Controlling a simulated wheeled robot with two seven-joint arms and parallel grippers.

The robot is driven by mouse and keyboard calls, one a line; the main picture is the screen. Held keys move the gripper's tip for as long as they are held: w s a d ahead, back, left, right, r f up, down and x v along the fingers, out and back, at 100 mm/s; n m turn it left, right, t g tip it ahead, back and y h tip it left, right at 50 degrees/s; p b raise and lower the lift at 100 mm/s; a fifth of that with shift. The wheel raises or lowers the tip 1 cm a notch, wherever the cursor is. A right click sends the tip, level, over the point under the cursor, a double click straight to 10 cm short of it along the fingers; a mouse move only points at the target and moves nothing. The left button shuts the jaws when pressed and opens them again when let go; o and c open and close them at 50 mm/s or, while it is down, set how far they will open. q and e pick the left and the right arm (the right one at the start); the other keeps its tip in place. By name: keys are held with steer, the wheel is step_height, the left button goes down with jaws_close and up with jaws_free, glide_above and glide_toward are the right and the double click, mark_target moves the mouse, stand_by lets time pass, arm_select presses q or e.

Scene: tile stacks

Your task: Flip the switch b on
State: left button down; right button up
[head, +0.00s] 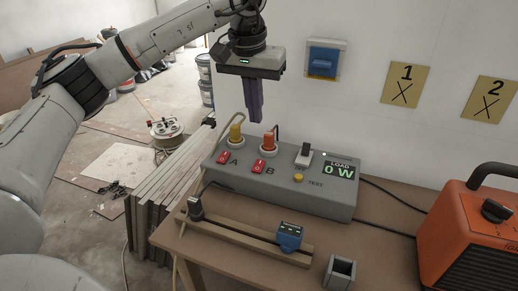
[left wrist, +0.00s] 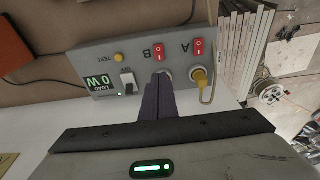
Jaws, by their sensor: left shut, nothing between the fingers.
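Switch b (head: 258,166) is a red rocker beside the letter B on the sloped top of a grey box (head: 330,205). It also shows in the left wrist view (left wrist: 158,52). I cannot tell which way it is tipped. A like red rocker (head: 223,157) sits by the letter A. My left gripper (head: 256,119) hangs fingers down above the back of the box, apart from switch b. Its fingers are shut and empty. In the left wrist view the fingers (left wrist: 158,82) cover much of the orange plug (head: 269,138) behind switch b. My right gripper is out of view.
A yellow plug (head: 236,132) stands behind switch A. An orange machine (head: 470,235) stands at the right. A wooden rail (head: 245,235) lies in front.

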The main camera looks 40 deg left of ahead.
mark_target(260, 162)
arm_select(q)
steer(key=f, duration=0.4)
steer(key=w+f, duration=0.1)
steer(key=f, duration=0.3)
steer(key=w+f, duration=0.1)
steer(key=f, duration=0.4)
steer(key=shift+w+a+p, duration=0.15)
steer(key=shift+a+p, duration=0.15)
steer(key=shift+p, duration=0.05)
steer(key=shift+w+f, duration=0.1)
steer(key=shift+f, duration=0.3)
